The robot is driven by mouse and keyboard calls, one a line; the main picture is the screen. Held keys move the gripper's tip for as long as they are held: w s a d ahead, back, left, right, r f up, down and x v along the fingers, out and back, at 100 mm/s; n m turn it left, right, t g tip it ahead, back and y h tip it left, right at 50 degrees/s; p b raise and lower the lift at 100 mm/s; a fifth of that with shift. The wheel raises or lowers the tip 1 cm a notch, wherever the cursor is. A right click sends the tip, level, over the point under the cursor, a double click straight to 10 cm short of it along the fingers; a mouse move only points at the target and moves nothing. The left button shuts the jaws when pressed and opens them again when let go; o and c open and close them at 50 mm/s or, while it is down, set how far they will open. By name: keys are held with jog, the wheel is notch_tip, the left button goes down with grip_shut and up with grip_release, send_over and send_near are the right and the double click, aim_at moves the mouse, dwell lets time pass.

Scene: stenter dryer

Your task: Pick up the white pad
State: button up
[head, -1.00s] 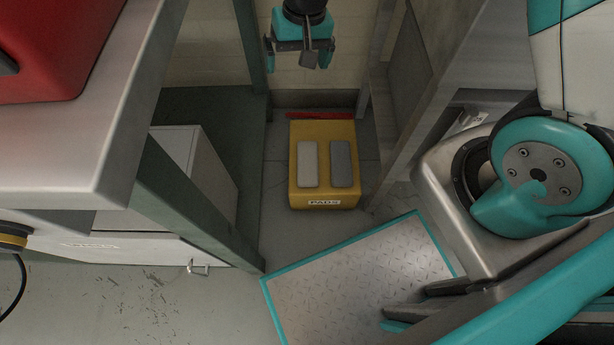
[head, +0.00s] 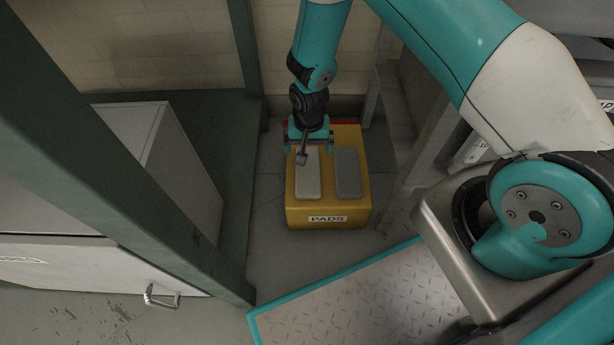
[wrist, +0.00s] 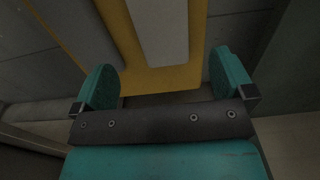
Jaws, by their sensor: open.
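The white pad (head: 308,175) lies flat on the left half of the top of a yellow box labelled PADS (head: 328,219). A grey pad (head: 347,174) lies beside it on the right. My gripper (head: 309,148) is over the far end of the white pad in the head view, and hides part of that end. In the wrist view my gripper (wrist: 168,80) shows two teal fingers spread apart with nothing between them. The white pad (wrist: 160,30) and the grey pad (wrist: 82,30) show beyond the fingers. I cannot tell the exact height above the pad.
A green post (head: 150,170) and a white cabinet (head: 75,255) with a handle stand left of the box. A grey upright frame (head: 425,130) stands close on the right. Bare floor (head: 265,225) lies around the box front.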

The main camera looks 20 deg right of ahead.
aim_at(308, 165)
notch_tip(308, 165, down, 8)
jog(key=b, duration=0.4)
jog(key=shift+s+a+r+b, duration=0.1)
jog(key=shift+a+b, duration=0.05)
jog(key=shift+b, duration=0.2)
jog(key=shift+r, duration=0.1)
jog(key=c, duration=0.9)
